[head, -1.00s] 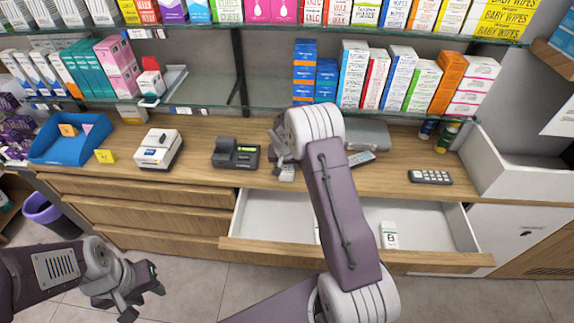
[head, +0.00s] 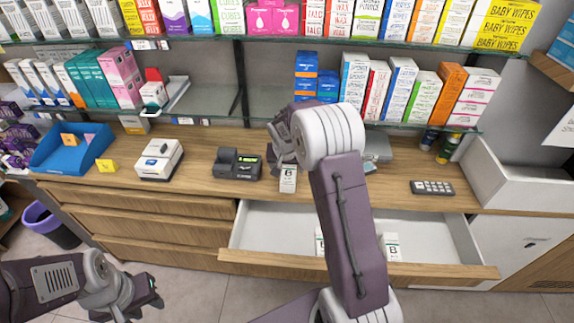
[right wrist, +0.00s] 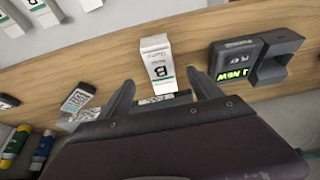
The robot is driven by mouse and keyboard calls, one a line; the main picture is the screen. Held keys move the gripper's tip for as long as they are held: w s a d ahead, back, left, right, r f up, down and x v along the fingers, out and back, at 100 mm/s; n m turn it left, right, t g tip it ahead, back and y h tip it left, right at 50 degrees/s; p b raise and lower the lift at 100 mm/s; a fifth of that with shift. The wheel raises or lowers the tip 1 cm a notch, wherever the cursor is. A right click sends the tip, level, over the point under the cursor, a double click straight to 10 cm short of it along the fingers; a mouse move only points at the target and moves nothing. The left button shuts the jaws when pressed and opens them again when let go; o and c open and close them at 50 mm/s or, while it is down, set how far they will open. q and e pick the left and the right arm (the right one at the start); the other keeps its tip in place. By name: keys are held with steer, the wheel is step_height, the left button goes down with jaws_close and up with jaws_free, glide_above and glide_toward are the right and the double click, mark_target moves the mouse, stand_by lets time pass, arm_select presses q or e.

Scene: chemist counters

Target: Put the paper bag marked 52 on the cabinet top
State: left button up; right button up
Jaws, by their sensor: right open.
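No paper bag marked 52 can be made out in either view. A small white box marked B (head: 288,180) stands upright on the wooden counter (head: 205,170). It also shows in the right wrist view (right wrist: 158,62), just beyond and between my right fingertips. My right gripper (right wrist: 160,80) is open and holds nothing; in the head view my arm mostly hides it. My left gripper (head: 142,300) is open and empty, low at the left in front of the drawers. A white cabinet (head: 520,236) stands at the right; I cannot tell whether it is the task's cabinet.
An open drawer (head: 275,222) juts out below the counter, with white boxes (head: 391,246) in it, partly behind my arm. A card terminal (head: 237,163), a white device (head: 159,159), a blue tray (head: 70,150) and a keypad (head: 432,187) sit on the counter. Glass shelves hang above.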

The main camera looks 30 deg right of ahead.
steer(key=s+a+n+g+y, duration=0.1)
steer(key=s+a+n, duration=0.2)
steer(key=s, duration=0.9)
steer(key=s+a+n+g+y, duration=0.1)
steer(key=s+a+n, duration=0.2)
steer(key=s+a, duration=0.5)
steer(key=s, duration=0.5)
steer(key=shift+a+f+g+y, duration=0.2)
steer(key=shift+a+g+y, duration=0.1)
steer(key=shift+a+g, duration=0.1)
